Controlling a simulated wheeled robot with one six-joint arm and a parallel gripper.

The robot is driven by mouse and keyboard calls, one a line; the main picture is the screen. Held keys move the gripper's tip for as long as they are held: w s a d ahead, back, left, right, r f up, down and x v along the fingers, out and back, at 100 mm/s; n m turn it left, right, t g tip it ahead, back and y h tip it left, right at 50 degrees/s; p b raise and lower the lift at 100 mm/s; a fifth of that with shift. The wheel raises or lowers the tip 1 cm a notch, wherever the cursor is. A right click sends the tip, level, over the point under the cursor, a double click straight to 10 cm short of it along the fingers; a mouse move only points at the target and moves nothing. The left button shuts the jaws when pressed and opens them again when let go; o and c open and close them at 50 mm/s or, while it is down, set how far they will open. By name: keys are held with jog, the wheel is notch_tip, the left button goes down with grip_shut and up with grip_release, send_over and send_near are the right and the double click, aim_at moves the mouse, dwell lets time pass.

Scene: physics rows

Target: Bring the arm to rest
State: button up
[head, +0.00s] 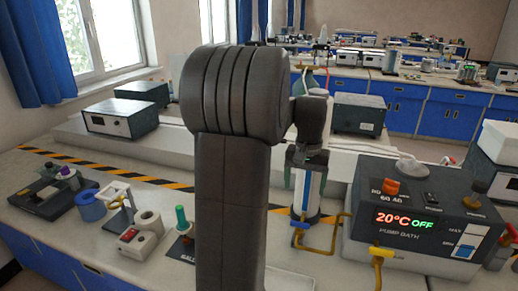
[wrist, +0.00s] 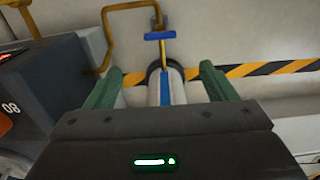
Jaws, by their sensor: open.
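My arm stands upright in the middle of the head view, its dark links hiding part of the bench. My gripper (head: 307,182) hangs at the arm's right side, pointing down over a clear and white cylinder with a blue stripe (head: 310,203). In the wrist view my gripper (wrist: 158,78) has its two green fingers apart. The cylinder (wrist: 154,88) shows in the gap between them, with room on both sides. I cannot tell how far down beside it the fingers reach.
A pump bath (head: 370,235) reading 20°C OFF stands close right of the cylinder, joined by yellow piping (head: 335,240). Left are a green-topped item (head: 181,217), a white stand (head: 115,194) and a blue ring (head: 90,207). Black-yellow tape (head: 150,178) crosses the bench.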

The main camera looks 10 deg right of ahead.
aim_at(300, 223)
jog(key=shift+f, duration=0.15)
notch_tip(300, 223, down, 14)
jog(key=shift+r, duration=0.2)
dwell(0.5)
